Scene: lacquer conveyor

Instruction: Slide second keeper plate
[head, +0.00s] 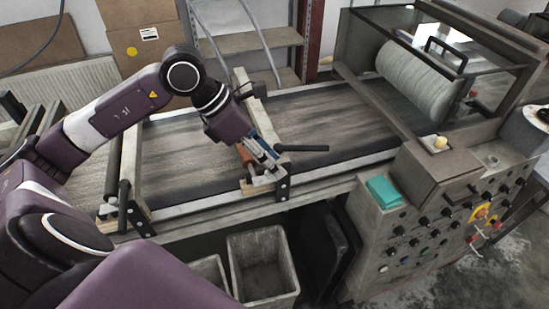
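My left arm reaches in from the left, and my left gripper (262,160) is low over the near end of the crossbar (263,122) that spans the conveyor. Its fingers are at or very close to the small metal and wood fittings there, beside a black bracket (283,185) and a black handle (302,148). The fingers overlap these parts, so I cannot tell whether they are open or shut. I cannot single out the keeper plate among the small fittings. A second crossbar (131,157) with a similar black bracket (134,213) stands farther left. My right gripper is not in view.
The dark conveyor belt (335,118) is clear right of the crossbar. A roller machine (418,80) and a control panel (440,220) with a teal block (384,192) stand at the right. A grey bin (262,262) stands on the floor below the near rail.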

